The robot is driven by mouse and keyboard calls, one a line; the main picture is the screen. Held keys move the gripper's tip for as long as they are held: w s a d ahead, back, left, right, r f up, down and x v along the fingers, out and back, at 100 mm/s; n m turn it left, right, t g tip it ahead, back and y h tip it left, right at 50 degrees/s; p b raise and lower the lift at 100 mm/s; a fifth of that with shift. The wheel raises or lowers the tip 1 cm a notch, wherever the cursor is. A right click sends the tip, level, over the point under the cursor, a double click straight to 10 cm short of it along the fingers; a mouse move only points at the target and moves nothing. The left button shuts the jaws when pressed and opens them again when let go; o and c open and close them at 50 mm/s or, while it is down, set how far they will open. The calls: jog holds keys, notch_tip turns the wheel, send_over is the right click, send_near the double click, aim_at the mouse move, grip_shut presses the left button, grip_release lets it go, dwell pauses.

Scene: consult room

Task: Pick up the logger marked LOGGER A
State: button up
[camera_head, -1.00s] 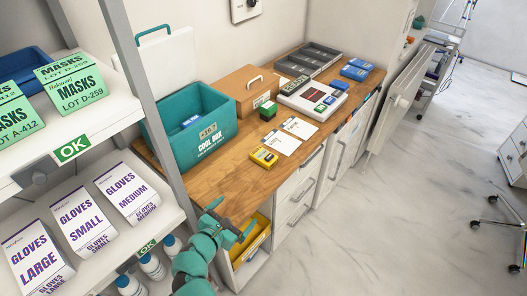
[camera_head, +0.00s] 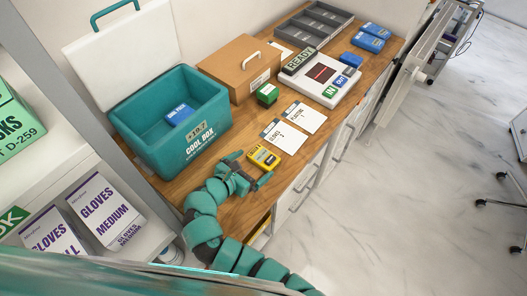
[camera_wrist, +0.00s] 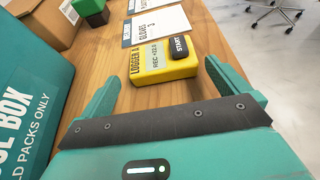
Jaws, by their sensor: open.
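The yellow logger (camera_head: 264,157) lies flat on the wooden counter, near its front edge. In the wrist view the logger (camera_wrist: 165,62) shows the label LOGGER A, a REC display and a black START button. My gripper (camera_head: 250,170) is open and empty, low over the counter on the near side of the logger. In the wrist view its two teal fingers (camera_wrist: 163,80) point toward the logger, one on each side of its near end. I cannot tell whether either finger touches it.
A teal cool box (camera_head: 160,150) with a blue pack inside stands left of my gripper. Two white cards (camera_head: 304,117) lie beyond the logger. A green block (camera_head: 267,95), a brown box (camera_head: 236,65) and a white device (camera_head: 322,78) stand farther back. Shelves with glove boxes (camera_head: 105,205) are at left.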

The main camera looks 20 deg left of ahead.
aim_at(264, 156)
jog(key=p+x, duration=0.1)
jog(key=x, duration=0.1)
jog(key=r+p+x, duration=0.1)
jog(key=x, duration=0.2)
jog(key=shift+w+d+p, duration=0.2)
jog(key=shift+d+p, duration=0.05)
jog(key=shift+p, duration=0.05)
jog(key=shift+w+f, duration=0.25)
jog(key=shift+f, duration=0.05)
jog(key=c, duration=0.9)
jog(key=shift+r, duration=0.15)
